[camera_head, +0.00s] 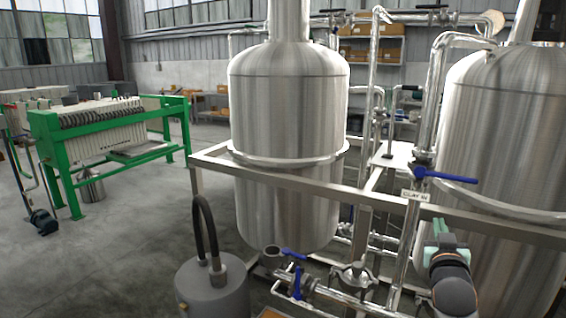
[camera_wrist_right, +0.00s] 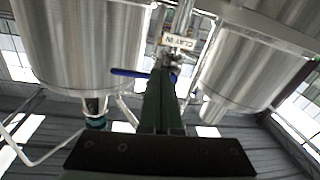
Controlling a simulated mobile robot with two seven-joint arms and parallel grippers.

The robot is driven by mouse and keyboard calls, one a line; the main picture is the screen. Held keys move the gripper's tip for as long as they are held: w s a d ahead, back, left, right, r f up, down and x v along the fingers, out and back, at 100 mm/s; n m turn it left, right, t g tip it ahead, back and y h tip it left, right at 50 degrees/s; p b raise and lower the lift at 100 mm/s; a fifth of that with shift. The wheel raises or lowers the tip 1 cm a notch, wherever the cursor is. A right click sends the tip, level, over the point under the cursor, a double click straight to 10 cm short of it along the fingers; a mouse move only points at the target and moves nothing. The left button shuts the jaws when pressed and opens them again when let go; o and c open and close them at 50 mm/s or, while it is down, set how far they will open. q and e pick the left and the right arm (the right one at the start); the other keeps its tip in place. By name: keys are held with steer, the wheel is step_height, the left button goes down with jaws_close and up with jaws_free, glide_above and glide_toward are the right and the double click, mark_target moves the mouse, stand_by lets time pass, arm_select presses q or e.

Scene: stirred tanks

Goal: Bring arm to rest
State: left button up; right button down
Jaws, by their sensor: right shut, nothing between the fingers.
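My right gripper (camera_head: 440,238), green at its fingers, stands at the lower right of the head view. Behind it are the steel frame rail and the right tank. In the right wrist view its two green fingers (camera_wrist_right: 165,98) are together, with nothing held between them. My dark right wrist shows below it in the head view. A blue valve handle (camera_head: 446,176) stands above the gripper, with a "CLAY IN" label (camera_head: 415,196) below and left of it. The handle (camera_wrist_right: 128,73) and label (camera_wrist_right: 178,41) also show beyond the fingers in the wrist view. My left gripper is out of view.
Two steel tanks, left (camera_head: 288,130) and right (camera_head: 505,130), stand in a metal frame (camera_head: 290,186). Pipes and blue-handled valves (camera_head: 297,278) run low in front. A grey canister (camera_head: 212,290) stands front left. A green filter press (camera_head: 110,130) is farther left, with open floor between.

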steer(key=s+a+f+n+g+y, duration=0.1)
steer(key=s+a+f+n+y, duration=0.2)
steer(key=f, duration=0.5)
steer(key=s+a+f+g+y, duration=0.1)
steer(key=s+a+f, duration=0.3)
steer(key=f, duration=0.4)
steer(key=s+a+f+g+y, duration=0.1)
steer(key=s+a+f, duration=0.3)
steer(key=s, duration=0.5)
steer(key=s+a+f+n+g+y+p, duration=0.1)
steer(key=s+a+f, duration=0.3)
steer(key=s+f, duration=0.5)
steer(key=s+a+f+n+g+y+p, duration=0.1)
steer(key=s+a+f+g+y, duration=0.2)
steer(key=s, duration=0.6)
step_height(320, 180, down, 4)
steer(key=shift+s+a+r+y, duration=0.15)
steer(key=shift+s+a+y, duration=0.15)
steer(key=shift+a, duration=0.75)
